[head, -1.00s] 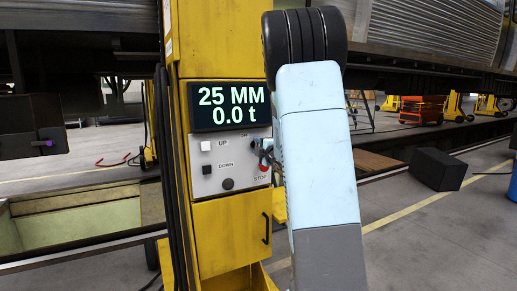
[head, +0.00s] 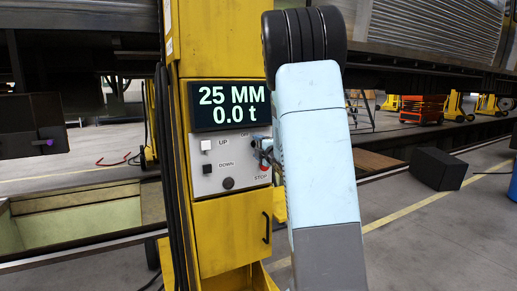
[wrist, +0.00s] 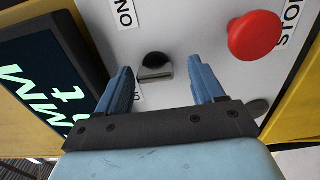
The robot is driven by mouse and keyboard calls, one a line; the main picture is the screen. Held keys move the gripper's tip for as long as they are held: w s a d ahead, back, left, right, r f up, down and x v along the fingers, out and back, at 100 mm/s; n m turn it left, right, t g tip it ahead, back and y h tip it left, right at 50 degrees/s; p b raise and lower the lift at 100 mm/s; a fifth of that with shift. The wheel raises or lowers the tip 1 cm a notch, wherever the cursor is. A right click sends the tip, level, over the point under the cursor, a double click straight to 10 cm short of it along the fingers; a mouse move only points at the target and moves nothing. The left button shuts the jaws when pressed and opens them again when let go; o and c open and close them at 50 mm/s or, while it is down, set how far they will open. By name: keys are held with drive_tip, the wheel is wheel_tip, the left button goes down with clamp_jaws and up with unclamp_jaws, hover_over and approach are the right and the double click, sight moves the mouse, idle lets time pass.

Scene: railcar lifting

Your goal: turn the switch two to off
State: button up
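The rotary switch (wrist: 155,67), a black knob with a grey front, sits on the light panel in the wrist view. An "ON" label (wrist: 125,12) is on one side of it and a partly hidden label (wrist: 138,95) is on the other. My gripper (wrist: 162,75) is open. Its two blue fingers stand on either side of the knob in the picture, with visible gaps, and nothing is held. In the head view my gripper (head: 262,146) is at the panel's right edge, where it and my arm hide the switch.
A red STOP button (wrist: 255,36) is close to the right finger; it also shows in the head view (head: 265,166). The panel (head: 208,185) on the yellow column has UP (head: 206,145) and DOWN (head: 210,167) buttons. A display (head: 230,106) above reads 25 MM and 0.0 t.

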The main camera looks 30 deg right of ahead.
drive_tip(key=shift+r, duration=0.1)
drive_tip(key=s, duration=1.3)
drive_tip(key=shift+s, duration=0.4)
